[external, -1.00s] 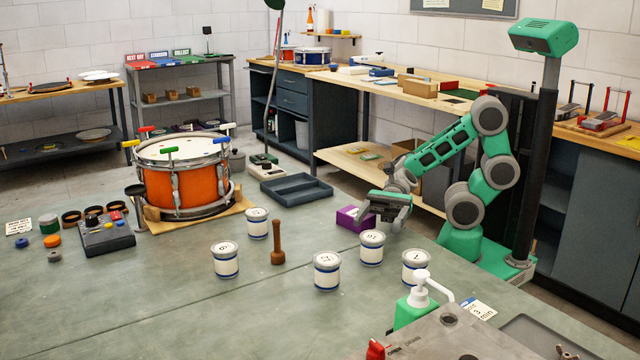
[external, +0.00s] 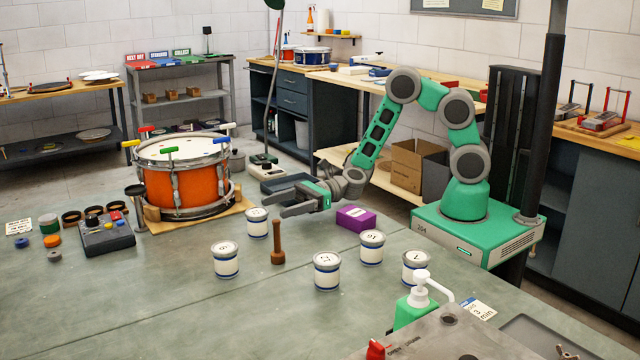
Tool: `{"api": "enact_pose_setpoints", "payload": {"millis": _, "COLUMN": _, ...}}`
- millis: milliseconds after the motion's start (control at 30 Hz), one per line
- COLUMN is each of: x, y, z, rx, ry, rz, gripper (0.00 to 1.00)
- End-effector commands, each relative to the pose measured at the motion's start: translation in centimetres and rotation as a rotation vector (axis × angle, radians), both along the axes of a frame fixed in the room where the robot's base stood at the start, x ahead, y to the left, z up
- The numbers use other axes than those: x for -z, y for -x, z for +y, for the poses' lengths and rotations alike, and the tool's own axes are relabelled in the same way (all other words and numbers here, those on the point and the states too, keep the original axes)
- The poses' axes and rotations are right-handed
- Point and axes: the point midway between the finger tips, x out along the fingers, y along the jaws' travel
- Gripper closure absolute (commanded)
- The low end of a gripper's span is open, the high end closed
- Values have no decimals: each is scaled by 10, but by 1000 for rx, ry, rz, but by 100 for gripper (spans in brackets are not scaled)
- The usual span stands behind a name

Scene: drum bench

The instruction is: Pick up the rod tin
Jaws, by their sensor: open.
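Several white tins with blue bands and dark lid marks stand upright on the green bench: a back one (external: 257,229), a left one (external: 225,266), a front middle one (external: 327,278), a right one (external: 371,252) and a far right one (external: 413,262). The marks are too small to read surely, so I cannot tell which is the rod tin. My gripper (external: 286,204) is open and empty, its fingers pointing left.
A wooden mallet (external: 277,245) stands upright among the tins. A purple box (external: 356,219) lies right of my gripper. An orange drum (external: 185,185) stands at the left. A green pump bottle (external: 412,312) is at the front right. The front left bench is clear.

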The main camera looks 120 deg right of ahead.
Motion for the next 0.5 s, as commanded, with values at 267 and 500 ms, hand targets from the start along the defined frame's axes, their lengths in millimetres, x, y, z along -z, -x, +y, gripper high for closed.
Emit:
{"api": "enact_pose_setpoints", "payload": {"millis": 267, "x": 4, "y": -32, "z": 4, "rx": -6, "ry": 3, "rz": -3, "gripper": 27}}
{"api": "enact_pose_setpoints", "payload": {"millis": 500, "x": 3, "y": -73, "z": 8, "rx": -6, "ry": 3, "rz": -3, "gripper": 27}}
